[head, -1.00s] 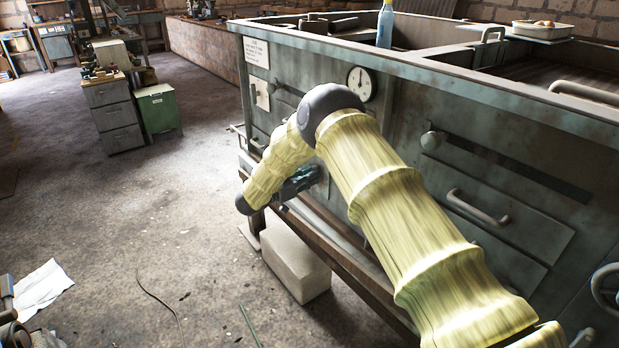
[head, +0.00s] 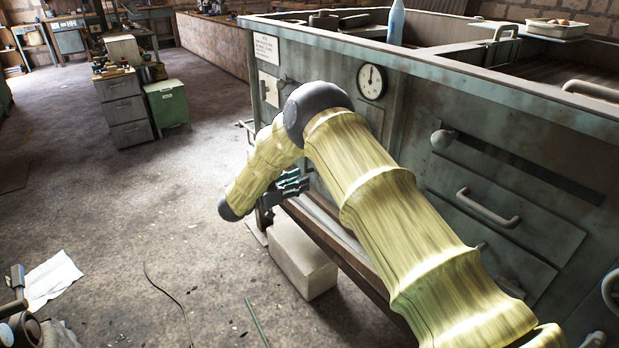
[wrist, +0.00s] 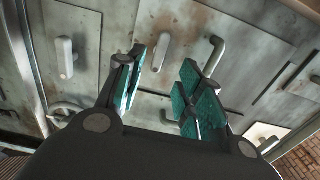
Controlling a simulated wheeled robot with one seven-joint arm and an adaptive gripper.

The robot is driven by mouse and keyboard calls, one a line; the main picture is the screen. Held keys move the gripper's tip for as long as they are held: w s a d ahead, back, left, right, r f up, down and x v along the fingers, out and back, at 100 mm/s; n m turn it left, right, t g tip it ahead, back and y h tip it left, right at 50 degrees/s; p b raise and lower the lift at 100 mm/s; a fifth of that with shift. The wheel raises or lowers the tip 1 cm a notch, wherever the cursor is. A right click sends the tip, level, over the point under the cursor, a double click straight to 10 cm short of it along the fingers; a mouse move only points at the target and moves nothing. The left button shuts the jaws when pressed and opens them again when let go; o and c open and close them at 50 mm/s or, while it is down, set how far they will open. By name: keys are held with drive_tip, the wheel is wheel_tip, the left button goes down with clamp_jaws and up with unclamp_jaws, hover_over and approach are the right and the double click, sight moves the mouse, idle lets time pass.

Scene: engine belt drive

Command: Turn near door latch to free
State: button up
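In the wrist view, a pale bar-shaped latch (wrist: 162,52) on a worn metal panel shows beyond the gap between my fingers. A similar latch (wrist: 65,58) is on another panel at the left. I cannot tell which is the near door latch. My gripper (wrist: 163,88) is open and empty, its teal pads apart and not visibly touching either latch. In the head view, my gripper (head: 290,186) is beside the lower left of the green-grey machine, partly hidden by my arm. A round-ended knob or latch (head: 443,138) shows on the machine's right front panel.
A bent handle (wrist: 213,55) is close to the right finger in the wrist view. The machine front has a dial (head: 371,80) and a drawer handle (head: 488,208). A pale block (head: 302,262) stands on the floor below my gripper.

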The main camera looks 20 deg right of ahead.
drive_tip(key=shift+v, duration=2)
drive_tip(key=shift+f, duration=0.1)
drive_tip(key=s+d+f+n+t+y, duration=0.25)
drive_tip(key=s+f+n+y, duration=0.2)
drive_tip(key=f, duration=0.55)
drive_tip(key=s+d+f+n+t+y, duration=0.2)
drive_tip(key=s+f+n+t+y, duration=0.25)
drive_tip(key=f, duration=0.55)
drive_tip(key=s+d+f+n+g+y, duration=0.15)
drive_tip(key=s+f, duration=0.25)
drive_tip(key=s, duration=0.5)
drive_tip(key=s+f+n+g+y, duration=0.1)
drive_tip(key=s+f+g+y, duration=0.25)
drive_tip(key=s, duration=0.55)
drive_tip(key=s+f+n+g+y, duration=0.1)
drive_tip(key=s+f+g, duration=0.1)
drive_tip(key=s+f, duration=0.5)
drive_tip(key=s+d+r+n+g+y, duration=0.1)
drive_tip(key=s+r+g, duration=0.15)
drive_tip(key=s, duration=1.05)
drive_tip(key=s+r+g+y, duration=0.1)
drive_tip(key=s+g, duration=0.3)
drive_tip(key=s, duration=0.8)
wheel_tip(320, 180, up, 19)
drive_tip(key=p, duration=1.9)
drive_tip(key=shift+d+r, duration=0.2)
